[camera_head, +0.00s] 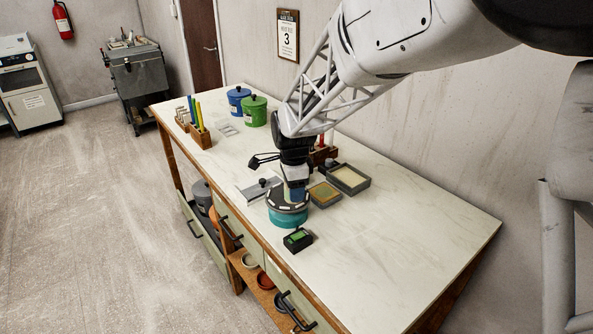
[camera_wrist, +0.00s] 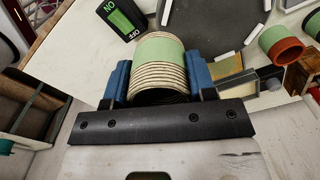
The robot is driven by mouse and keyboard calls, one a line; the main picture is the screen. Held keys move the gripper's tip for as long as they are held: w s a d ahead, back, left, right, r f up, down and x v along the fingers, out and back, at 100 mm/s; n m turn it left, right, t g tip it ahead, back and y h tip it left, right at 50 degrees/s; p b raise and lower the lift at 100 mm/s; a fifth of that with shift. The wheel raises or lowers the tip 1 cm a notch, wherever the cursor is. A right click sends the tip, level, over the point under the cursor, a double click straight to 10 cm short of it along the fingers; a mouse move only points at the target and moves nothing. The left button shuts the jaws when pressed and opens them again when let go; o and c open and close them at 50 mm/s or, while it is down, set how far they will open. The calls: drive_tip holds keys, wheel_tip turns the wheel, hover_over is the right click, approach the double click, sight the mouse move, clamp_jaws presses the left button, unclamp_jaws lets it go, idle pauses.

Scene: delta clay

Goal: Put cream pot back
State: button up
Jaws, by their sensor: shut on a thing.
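My gripper (camera_wrist: 158,78) has two blue fingers shut on a ribbed cream pot (camera_wrist: 160,72) with a pale green band. The pot lies between the fingers in the wrist view. In the head view my gripper (camera_head: 295,193) points down over a round teal drum (camera_head: 288,216) with a dark top and white marks. The pot is mostly hidden there, and I cannot tell whether it touches the drum.
An open drawer (camera_head: 202,237) holds dark pots at the bench's front. A low shelf (camera_head: 262,290) holds small pots. Trays (camera_head: 350,179) stand right of my gripper. Blue (camera_head: 238,100) and green (camera_head: 255,112) canisters stand at the back. The bench's right end is clear.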

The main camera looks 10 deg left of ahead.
drive_tip(key=shift+w+a+f, duration=0.1)
drive_tip(key=shift+w+a, duration=0.35)
drive_tip(key=shift+w, duration=0.55)
drive_tip(key=shift+w+a+f, duration=0.1)
drive_tip(key=shift+w+a, duration=0.35)
drive_tip(key=shift+w, duration=0.6)
drive_tip(key=shift+w+a+f, duration=0.1)
drive_tip(key=shift+w+a, duration=0.35)
drive_tip(key=shift+w, duration=0.55)
drive_tip(key=shift+f, duration=0.1)
drive_tip(key=shift+f, duration=1.7)
drive_tip(key=shift+f, duration=0.1)
drive_tip(key=o, duration=0.9)
drive_tip(key=shift+c, duration=0.2)
wheel_tip(320, 180, up, 12)
